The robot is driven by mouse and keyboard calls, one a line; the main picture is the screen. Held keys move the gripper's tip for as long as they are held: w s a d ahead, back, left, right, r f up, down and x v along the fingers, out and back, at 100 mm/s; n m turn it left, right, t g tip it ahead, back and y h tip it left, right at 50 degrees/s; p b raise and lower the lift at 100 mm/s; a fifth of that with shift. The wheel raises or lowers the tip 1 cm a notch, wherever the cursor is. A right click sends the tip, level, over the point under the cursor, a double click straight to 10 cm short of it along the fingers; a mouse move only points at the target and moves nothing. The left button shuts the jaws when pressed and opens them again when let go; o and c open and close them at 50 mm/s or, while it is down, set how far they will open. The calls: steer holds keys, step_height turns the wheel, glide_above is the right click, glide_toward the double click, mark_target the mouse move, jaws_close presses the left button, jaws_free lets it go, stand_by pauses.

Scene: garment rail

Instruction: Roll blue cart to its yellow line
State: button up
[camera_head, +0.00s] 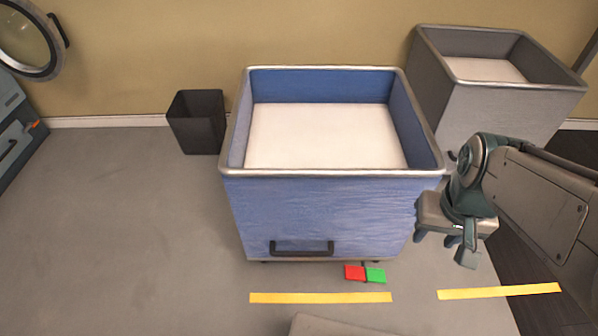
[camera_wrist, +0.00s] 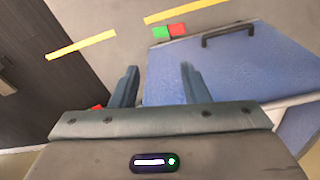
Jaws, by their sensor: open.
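The blue cart (camera_head: 320,215) stands upright in the middle of the head view, with a silver rim and a white inside floor. A dark bar handle (camera_head: 302,248) is low on its front face; it also shows in the wrist view (camera_wrist: 228,35). A red pedal (camera_head: 355,272) and a green pedal (camera_head: 376,276) sit at its front bottom edge. A yellow line (camera_head: 320,297) lies on the floor in front of the cart, with a gap between them. My gripper (camera_head: 445,247) is open and empty, right of the cart's front. In the wrist view its fingers (camera_wrist: 160,82) hold nothing.
A grey cart (camera_head: 500,112) stands behind to the right, with another yellow line (camera_head: 500,291) on the floor at right. A black bin (camera_head: 196,122) is by the wall, left of the blue cart. A machine (camera_head: 15,120) is at far left. Floor at left is clear.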

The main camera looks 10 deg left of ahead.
steer(key=w+a+f+n+g+h+b, duration=0.1)
steer(key=w+a+f+n+g+h, duration=0.15)
steer(key=f+n, duration=0.3)
steer(key=w+a+f+n+g+h+b, duration=0.1)
steer(key=w+a+f+n+h+b, duration=0.15)
steer(key=f+n, duration=0.3)
steer(key=m+t+y+b, duration=0.2)
steer(key=m+t+b, duration=0.4)
steer(key=m+t, duration=2.1)
glide_toward(302, 254)
steer(key=w+r+m+g+b, duration=0.1)
steer(key=w, duration=0.2)
steer(key=w+r+m+g, duration=0.2)
steer(key=w+d+r+m+g+b, duration=0.1)
steer(key=w+m+g, duration=0.1)
steer(key=w, duration=0.1)
steer(key=shift+w+r+b, duration=0.3)
steer(key=shift+w+r, duration=0.05)
steer(key=shift+r, duration=0.05)
steer(key=shift+c, duration=0.2)
